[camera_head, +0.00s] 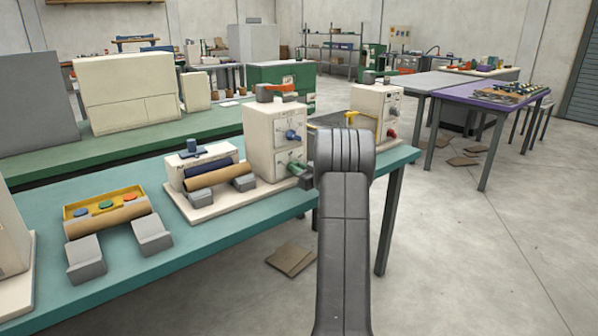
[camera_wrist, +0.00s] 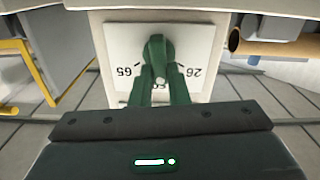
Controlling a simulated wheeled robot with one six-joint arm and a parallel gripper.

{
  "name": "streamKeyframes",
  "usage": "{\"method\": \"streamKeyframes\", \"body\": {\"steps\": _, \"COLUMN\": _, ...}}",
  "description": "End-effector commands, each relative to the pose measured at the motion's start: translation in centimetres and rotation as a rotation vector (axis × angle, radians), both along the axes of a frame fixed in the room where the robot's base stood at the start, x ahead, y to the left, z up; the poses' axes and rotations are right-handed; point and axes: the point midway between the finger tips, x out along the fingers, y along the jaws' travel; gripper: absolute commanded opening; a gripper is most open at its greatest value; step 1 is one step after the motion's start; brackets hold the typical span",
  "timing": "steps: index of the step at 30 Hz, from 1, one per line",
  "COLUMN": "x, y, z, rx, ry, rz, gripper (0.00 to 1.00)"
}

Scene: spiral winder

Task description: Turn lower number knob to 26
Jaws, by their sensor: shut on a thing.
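The lower number knob (camera_wrist: 155,47) is dark green and sits on a white dial plate (camera_wrist: 118,40) in the wrist view. The plate shows 65 on the left and 26 on the right, with a partly covered number at the bottom between them. My gripper (camera_wrist: 158,75) has its two green fingers shut on the knob, one on each side. A small light mark shows between the fingers; I cannot tell which number it points to. In the head view the cream winder box (camera_head: 262,140) has a blue upper knob (camera_head: 293,136); my arm partly hides the lower area.
Another cream box (camera_head: 370,108) stands beyond my arm. The floor to the right is mostly free.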

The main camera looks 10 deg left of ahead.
Motion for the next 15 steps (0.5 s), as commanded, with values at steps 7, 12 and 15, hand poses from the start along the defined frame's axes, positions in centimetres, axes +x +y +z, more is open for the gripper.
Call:
{"method": "streamKeyframes", "body": {"steps": 7, "x": -0.21, "y": 0.15, "z": -0.56, "rx": -0.12, "ry": -0.155, "rz": 0.0, "gripper": 0.0}}
{"method": "streamKeyframes", "body": {"steps": 12, "x": -0.37, "y": 0.26, "z": -0.66, "rx": -0.221, "ry": -0.283, "rz": 0.0, "gripper": 0.0}}
{"method": "streamKeyframes", "body": {"steps": 15, "x": -0.45, "y": 0.33, "z": -0.74, "rx": -0.279, "ry": -0.357, "rz": 0.0, "gripper": 0.0}}
